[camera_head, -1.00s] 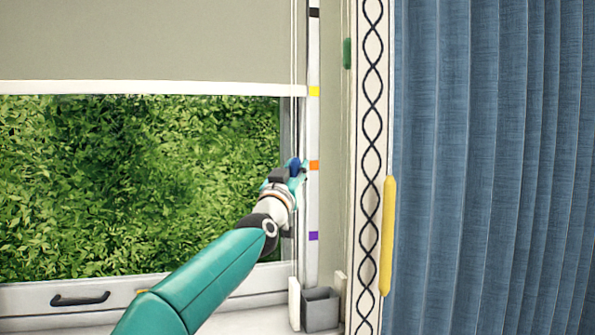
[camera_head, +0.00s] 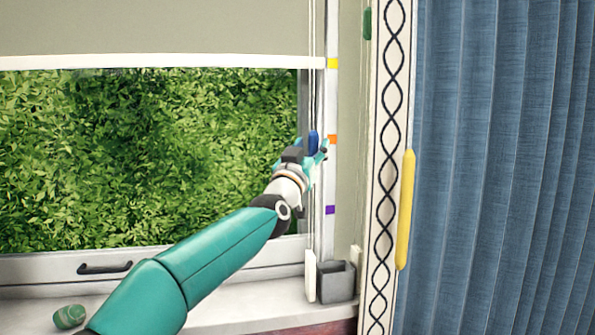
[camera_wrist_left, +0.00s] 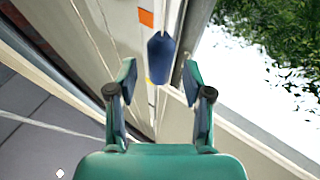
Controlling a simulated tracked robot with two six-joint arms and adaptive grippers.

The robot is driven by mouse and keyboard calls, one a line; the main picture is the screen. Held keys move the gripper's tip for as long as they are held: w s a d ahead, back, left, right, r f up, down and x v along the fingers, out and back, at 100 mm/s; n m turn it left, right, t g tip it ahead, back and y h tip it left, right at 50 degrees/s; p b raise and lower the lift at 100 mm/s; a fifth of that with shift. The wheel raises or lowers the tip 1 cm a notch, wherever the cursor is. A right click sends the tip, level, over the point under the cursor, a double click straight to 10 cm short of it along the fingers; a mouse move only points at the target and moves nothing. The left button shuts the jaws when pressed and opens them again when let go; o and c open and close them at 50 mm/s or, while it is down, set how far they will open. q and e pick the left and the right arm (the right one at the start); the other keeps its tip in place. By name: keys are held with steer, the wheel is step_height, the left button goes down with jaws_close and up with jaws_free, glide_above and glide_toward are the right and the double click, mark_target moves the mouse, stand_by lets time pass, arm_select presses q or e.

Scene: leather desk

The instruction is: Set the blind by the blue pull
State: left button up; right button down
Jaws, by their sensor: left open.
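The pale grey-green blind (camera_head: 150,28) covers the top of the window. Its white bottom bar (camera_head: 150,62) is level with the yellow mark (camera_head: 332,63) on the white strip. The blue pull (camera_head: 313,143) hangs on a thin cord, left of and about level with the orange mark (camera_head: 332,139). My left gripper (camera_head: 308,156) is at the pull, which partly hides behind it. In the left wrist view the gripper (camera_wrist_left: 160,75) is open, and the pull (camera_wrist_left: 160,57) shows in the gap ahead, around the fingertips. Contact cannot be told. My right gripper is not in view.
A purple mark (camera_head: 330,210) is lower on the strip. A grey box (camera_head: 337,283) stands on the sill. A green pull (camera_head: 367,23), a yellow bar (camera_head: 405,210) and the blue curtain (camera_head: 500,170) are to the right. A green stone-like object (camera_head: 69,317) lies lower left.

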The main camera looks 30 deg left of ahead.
arm_select(q)
steer(key=v, duration=0.9)
steer(key=shift+s+f, duration=0.2)
steer(key=shift+s, duration=0.05)
